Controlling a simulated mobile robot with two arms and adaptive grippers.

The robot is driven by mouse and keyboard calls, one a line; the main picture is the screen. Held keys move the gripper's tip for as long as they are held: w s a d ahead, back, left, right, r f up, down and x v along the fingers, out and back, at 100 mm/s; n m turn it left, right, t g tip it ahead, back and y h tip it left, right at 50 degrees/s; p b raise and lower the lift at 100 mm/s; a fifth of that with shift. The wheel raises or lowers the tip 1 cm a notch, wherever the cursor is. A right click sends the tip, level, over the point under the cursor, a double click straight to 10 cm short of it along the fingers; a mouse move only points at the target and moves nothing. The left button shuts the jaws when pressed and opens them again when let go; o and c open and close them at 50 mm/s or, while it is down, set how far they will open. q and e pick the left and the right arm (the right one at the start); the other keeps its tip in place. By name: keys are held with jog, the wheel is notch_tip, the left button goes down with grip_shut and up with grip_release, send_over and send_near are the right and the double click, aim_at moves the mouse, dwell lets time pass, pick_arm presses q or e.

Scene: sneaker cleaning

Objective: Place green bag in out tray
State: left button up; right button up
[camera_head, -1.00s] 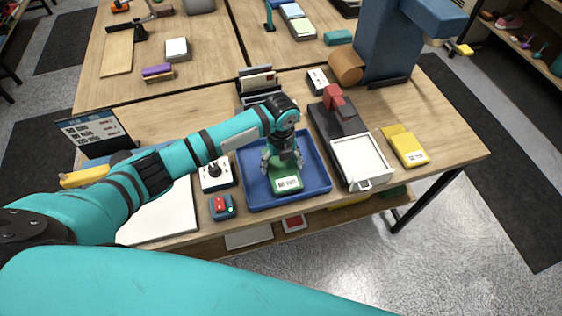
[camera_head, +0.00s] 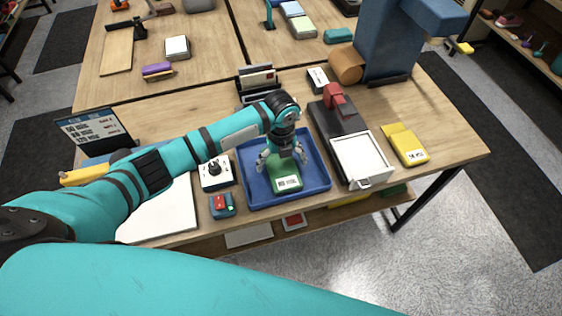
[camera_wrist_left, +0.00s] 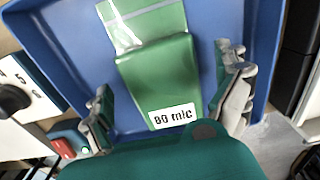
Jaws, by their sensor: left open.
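The green bag (camera_head: 286,172) lies in the blue tray (camera_head: 318,183), near its middle, with a white label at its front end. My left gripper (camera_head: 283,158) is right above the bag with its fingers spread. In the left wrist view the green bag (camera_wrist_left: 160,75) lies between the two open fingers (camera_wrist_left: 168,100), which stand apart from its sides. Its label reads like "80 mic". The blue tray (camera_wrist_left: 75,50) shows around it. My right gripper is not seen.
A white dial box (camera_head: 215,173) and a small box with a red switch (camera_head: 222,205) stand left of the tray. A black device with a white drawer (camera_head: 362,158) stands right of it, then a yellow bag (camera_head: 405,145). A dark rack (camera_head: 257,84) stands behind.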

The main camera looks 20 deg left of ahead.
aim_at(281, 164)
pick_arm(q)
notch_tip(281, 164, up, 11)
jog(key=b, duration=0.1)
jog(key=shift+r, duration=0.2)
dwell(0.5)
